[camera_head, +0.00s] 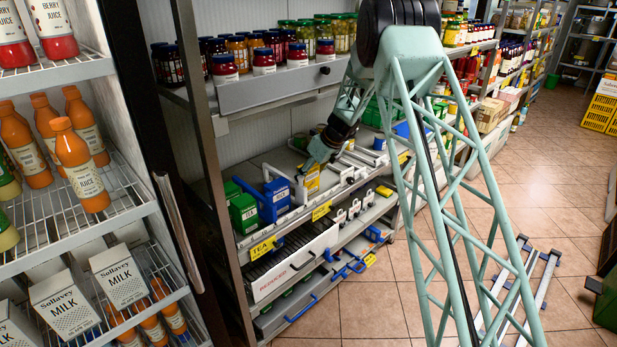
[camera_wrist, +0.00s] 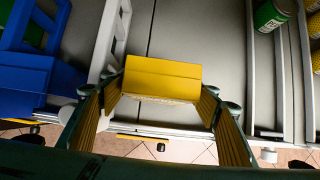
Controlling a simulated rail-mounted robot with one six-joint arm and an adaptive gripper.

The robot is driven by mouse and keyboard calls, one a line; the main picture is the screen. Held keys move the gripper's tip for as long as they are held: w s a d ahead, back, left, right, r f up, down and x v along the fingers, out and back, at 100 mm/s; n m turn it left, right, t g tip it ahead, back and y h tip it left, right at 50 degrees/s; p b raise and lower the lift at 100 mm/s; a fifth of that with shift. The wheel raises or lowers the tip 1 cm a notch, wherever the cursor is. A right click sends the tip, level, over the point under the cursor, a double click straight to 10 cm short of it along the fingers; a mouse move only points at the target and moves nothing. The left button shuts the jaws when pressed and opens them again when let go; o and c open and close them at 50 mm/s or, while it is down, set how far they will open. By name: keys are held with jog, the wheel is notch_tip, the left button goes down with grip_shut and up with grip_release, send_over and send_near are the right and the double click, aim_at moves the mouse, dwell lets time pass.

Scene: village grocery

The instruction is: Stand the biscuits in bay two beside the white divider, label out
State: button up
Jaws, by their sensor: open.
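The biscuits, a yellow box (camera_wrist: 163,75), stand on the grey shelf between the two fingers of my gripper (camera_wrist: 164,98) in the wrist view. The fingers are open, one on each side of the box; I cannot tell whether either touches it. Small print shows on its narrow visible side toward the shelf's front edge. A white divider (camera_wrist: 108,42) runs just left of the box. In the head view the yellow box (camera_head: 308,181) is partly hidden below my gripper (camera_head: 318,160).
A blue holder (camera_wrist: 38,75) is left of the divider; it also shows in the head view (camera_head: 275,198) beside green boxes (camera_head: 243,213). Another white divider (camera_wrist: 252,60) and a green can (camera_wrist: 273,14) are to the right. Bare shelf lies between.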

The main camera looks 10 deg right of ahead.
jog(key=p+v, duration=0.2)
jog(key=v, duration=0.9)
jog(key=shift+r, duration=0.2)
jog(key=shift+s+d, duration=0.1)
dwell(0.5)
